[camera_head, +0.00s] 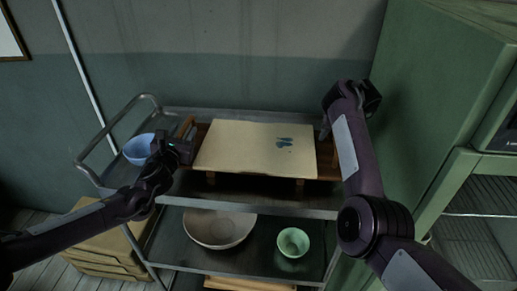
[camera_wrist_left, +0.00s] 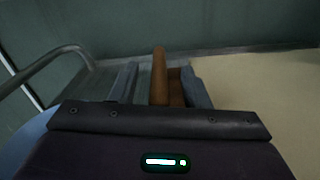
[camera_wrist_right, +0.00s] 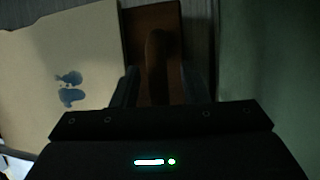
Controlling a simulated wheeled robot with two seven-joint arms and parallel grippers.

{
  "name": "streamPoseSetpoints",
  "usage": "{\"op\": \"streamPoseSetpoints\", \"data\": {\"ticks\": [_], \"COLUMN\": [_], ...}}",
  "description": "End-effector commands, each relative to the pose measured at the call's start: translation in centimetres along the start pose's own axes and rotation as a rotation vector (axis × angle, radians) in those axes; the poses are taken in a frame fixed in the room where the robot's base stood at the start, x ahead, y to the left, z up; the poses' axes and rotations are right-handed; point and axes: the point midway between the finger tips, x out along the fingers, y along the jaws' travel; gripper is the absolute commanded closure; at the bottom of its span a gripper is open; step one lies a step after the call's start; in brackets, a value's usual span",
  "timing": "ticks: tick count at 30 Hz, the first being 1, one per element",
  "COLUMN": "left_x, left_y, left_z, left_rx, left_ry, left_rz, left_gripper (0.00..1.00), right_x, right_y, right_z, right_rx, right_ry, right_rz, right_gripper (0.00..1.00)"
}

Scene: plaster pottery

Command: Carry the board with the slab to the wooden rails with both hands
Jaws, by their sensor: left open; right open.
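The cream slab (camera_head: 255,148) with a blue mark lies flat on a brown wooden board (camera_head: 326,170) on the cart's top shelf. My left gripper (camera_head: 187,137) is open at the left handle; in the left wrist view this handle (camera_wrist_left: 160,75) stands between the fingers. My right gripper (camera_wrist_right: 158,88) is open at the right end; the right handle (camera_wrist_right: 157,62) lies between its fingers in the right wrist view. Whether the fingers touch the handles cannot be told.
A blue bowl (camera_head: 138,149) stands at the left of the metal cart's (camera_head: 325,213) top shelf. A large bowl (camera_head: 218,229) and a green bowl (camera_head: 293,242) sit on the lower shelf. A green cabinet (camera_head: 440,90) stands close on the right.

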Motion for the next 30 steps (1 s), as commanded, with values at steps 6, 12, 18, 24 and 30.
{"op": "streamPoseSetpoints", "data": {"ticks": [6,12,18,24,30], "left_x": [0.23,0.21,0.2,0.2,0.2], "left_y": [0.04,0.04,0.05,0.08,0.09], "left_z": [-0.06,-0.06,-0.06,-0.07,-0.07], "left_rx": [0.001,0.0,0.0,0.001,0.001], "left_ry": [0.001,0.001,0.001,0.001,0.001], "left_rz": [0.001,0.001,0.001,0.001,0.001], "left_gripper": [0.58,0.7,0.96,1.0,1.0], "right_x": [0.26,0.23,0.22,0.21,0.21], "right_y": [0.05,0.04,0.03,0.01,-0.01], "right_z": [-0.01,-0.01,0.0,0.0,0.01], "right_rx": [0.0,0.0,0.0,0.0,0.0], "right_ry": [0.0,0.0,0.0,0.0,-0.001], "right_rz": [0.002,0.001,0.001,0.001,0.0], "right_gripper": [0.59,0.71,0.97,1.0,1.0]}}
